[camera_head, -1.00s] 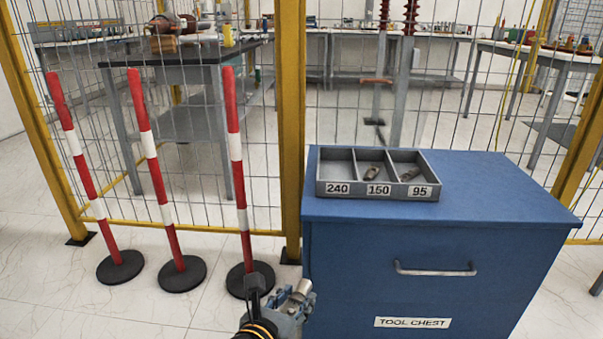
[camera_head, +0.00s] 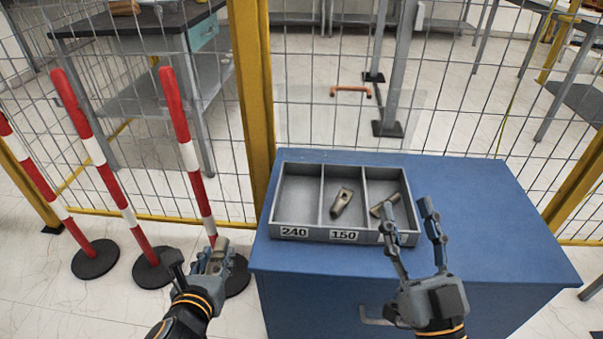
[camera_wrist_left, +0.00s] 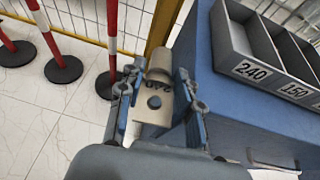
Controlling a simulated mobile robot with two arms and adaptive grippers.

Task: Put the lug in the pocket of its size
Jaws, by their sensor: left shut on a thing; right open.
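My left gripper (camera_head: 212,258) is shut on a grey metal lug (camera_wrist_left: 154,100), left of the chest and apart from the tray. In the left wrist view the lug has a flat end with a hole and the marking 240. The tray (camera_head: 345,238) has three pockets labelled 240, 150 and a third label now hidden by my right gripper. The 240 pocket (camera_head: 299,196) is empty. One lug (camera_head: 341,202) lies in the 150 pocket and another lug (camera_head: 385,204) in the right pocket. My right gripper (camera_head: 408,204) is open and empty, in front of the tray's right end.
The tray stands on the blue tool chest (camera_head: 500,220), whose top is clear to the right. Red-and-white posts (camera_head: 190,155) on black bases stand left of the chest. A wire fence with a yellow post (camera_head: 252,90) runs behind.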

